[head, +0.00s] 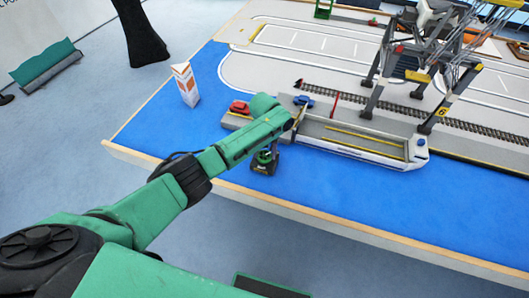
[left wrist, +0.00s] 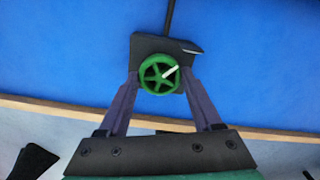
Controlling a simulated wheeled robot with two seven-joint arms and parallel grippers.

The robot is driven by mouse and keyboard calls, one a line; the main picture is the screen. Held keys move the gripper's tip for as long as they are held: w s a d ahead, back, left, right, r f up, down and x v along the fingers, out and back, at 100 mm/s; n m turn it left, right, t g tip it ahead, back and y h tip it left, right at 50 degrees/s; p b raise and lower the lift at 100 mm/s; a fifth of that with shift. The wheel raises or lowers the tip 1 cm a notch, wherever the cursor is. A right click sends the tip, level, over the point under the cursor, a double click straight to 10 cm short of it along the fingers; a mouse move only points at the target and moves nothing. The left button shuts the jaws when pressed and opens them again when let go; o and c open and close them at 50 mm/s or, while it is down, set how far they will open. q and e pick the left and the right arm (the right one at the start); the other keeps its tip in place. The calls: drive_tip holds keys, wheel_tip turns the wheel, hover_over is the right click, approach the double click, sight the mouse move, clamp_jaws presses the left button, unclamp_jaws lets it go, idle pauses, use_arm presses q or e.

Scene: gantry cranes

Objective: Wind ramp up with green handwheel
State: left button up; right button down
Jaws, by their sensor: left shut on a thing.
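The green handwheel (left wrist: 160,74) sits on a dark box (left wrist: 146,50) in the left wrist view, with a pale mark pointing to the upper right. My left gripper (left wrist: 160,82) has one finger on each side of the wheel and is shut on its rim. In the head view the handwheel (head: 265,156) shows on its dark stand (head: 264,167) near the board's front edge, just below my green wrist. The fingers are hard to make out there. The ramp is partly hidden by my wrist, and its angle is unclear. My right gripper is out of view.
A grey barge (head: 352,145) lies right of the handwheel. Red (head: 239,107) and blue (head: 304,101) toy cars stand behind my wrist. The blue board front is mostly clear.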

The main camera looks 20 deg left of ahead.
sight(265, 155)
use_arm(q)
drive_tip(key=o, duration=1.4)
drive_tip(key=shift+r, duration=0.1)
drive_tip(key=shift+c, duration=0.2)
wheel_tip(265, 155, up, 15)
drive_tip(key=b, duration=0.1)
drive_tip(key=shift+f, duration=0.2)
